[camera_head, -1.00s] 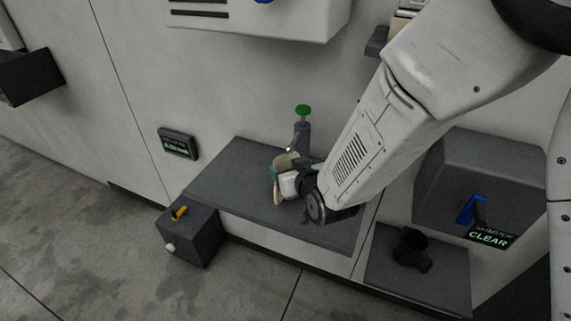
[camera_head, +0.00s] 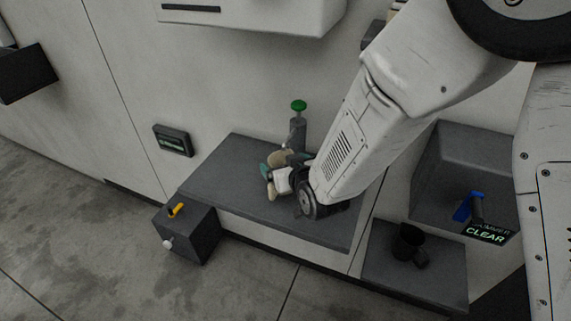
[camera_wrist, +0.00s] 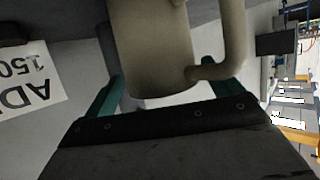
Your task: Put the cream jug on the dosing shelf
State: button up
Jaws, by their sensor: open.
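The cream jug (camera_wrist: 150,45) fills the top middle of the wrist view, its handle (camera_wrist: 230,45) on the right. In the head view the jug (camera_head: 283,158) shows at the grey shelf with the green-knobbed post, partly hidden by my gripper. I cannot tell its exact contact with the shelf. My gripper (camera_wrist: 165,92) is open, with teal fingers on either side of the jug. In the head view my gripper (camera_head: 284,168) is over this grey shelf (camera_head: 225,172). A printed label (camera_wrist: 25,80) reading "150" is left in the wrist view; I cannot confirm which shelf is the dosing shelf.
The green-knobbed post (camera_head: 298,122) stands close behind the jug. A dark box with a yellow lever (camera_head: 187,232) is at the shelf's left end. A dark mug (camera_head: 408,243) stands on a lower shelf at right, below a blue handle (camera_head: 466,207). The left part of the shelf is clear.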

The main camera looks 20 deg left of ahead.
jog(key=v, duration=1.2)
jog(key=shift+r, duration=0.1)
jog(key=d+r+m+g+h, duration=0.2)
jog(key=d+r+h, duration=0.15)
jog(key=d, duration=0.75)
jog(key=d+r+m+g+h, duration=0.15)
jog(key=d+r, duration=0.35)
jog(key=d, duration=0.6)
jog(key=s+d+r+m+g+h, duration=0.2)
jog(key=s+d+r, duration=0.1)
jog(key=s+d, duration=0.4)
jog(key=s+d+r+m+g+h, duration=0.1)
jog(key=s+d+r+m+g, duration=0.1)
jog(key=s+d, duration=0.6)
notch_tip(320, 180, up, 2)
jog(key=s+g, duration=0.1)
jog(key=s, duration=0.1)
jog(key=shift+s+d+h, duration=0.3)
jog(key=shift+s+h, duration=0.05)
jog(key=shift+h, duration=0.05)
